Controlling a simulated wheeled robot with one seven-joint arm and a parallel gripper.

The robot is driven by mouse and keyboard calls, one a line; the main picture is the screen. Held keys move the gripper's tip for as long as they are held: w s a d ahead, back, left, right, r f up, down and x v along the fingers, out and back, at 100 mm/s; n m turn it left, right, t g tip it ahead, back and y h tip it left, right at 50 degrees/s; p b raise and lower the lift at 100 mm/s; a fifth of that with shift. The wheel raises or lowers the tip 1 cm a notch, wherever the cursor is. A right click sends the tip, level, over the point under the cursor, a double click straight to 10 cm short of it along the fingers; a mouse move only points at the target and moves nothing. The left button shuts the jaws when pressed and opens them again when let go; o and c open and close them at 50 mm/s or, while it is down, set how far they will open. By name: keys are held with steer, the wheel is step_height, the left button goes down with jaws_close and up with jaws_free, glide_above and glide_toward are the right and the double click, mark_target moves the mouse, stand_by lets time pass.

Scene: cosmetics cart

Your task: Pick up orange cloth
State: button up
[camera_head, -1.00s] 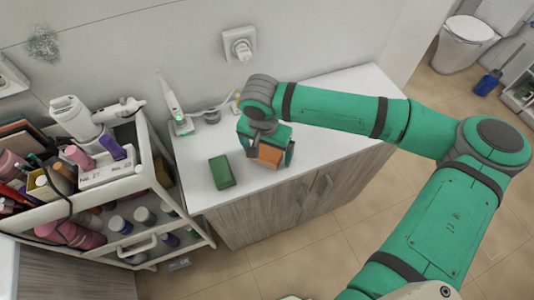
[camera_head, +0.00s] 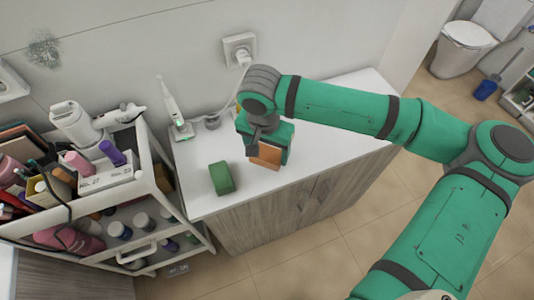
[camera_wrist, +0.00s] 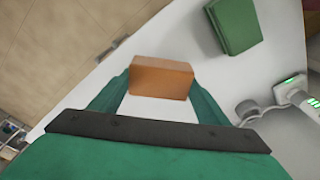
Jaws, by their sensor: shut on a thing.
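The orange cloth (camera_head: 266,155) is a folded, block-like piece between the fingers of my gripper (camera_head: 268,153) in the head view. In the wrist view the orange cloth (camera_wrist: 160,78) sits between both green fingertips of my gripper (camera_wrist: 158,84), which are shut on it. It is over the white countertop (camera_head: 320,135); I cannot tell for sure whether it is clear of the surface. My wrist and fingers hide part of it in the head view.
A folded green cloth (camera_head: 222,178) lies on the counter to the left of my gripper. An electric toothbrush (camera_head: 178,115) on its charger stands behind, near the wall socket (camera_head: 240,48). A crowded cart (camera_head: 140,190) stands at the left. The counter's right part is clear.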

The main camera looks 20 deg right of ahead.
mark_target(271, 161)
steer(key=s+r, duration=0.3)
steer(key=r, duration=0.1)
steer(key=shift+s+a, duration=0.2)
steer(key=shift+a, duration=0.05)
steer(key=s+a+r, duration=0.1)
steer(key=s+r, duration=0.3)
steer(key=s, duration=0.5)
steer(key=shift+s+a+r, duration=0.3)
steer(key=shift+r, duration=0.05)
steer(key=shift+o, duration=1.4)
steer(key=shift+w, duration=0.15)
steer(key=shift+d, duration=0.15)
steer(key=shift+c, duration=0.3)
steer(key=shift+a, duration=0.3)
steer(key=shift+a, duration=0.15)
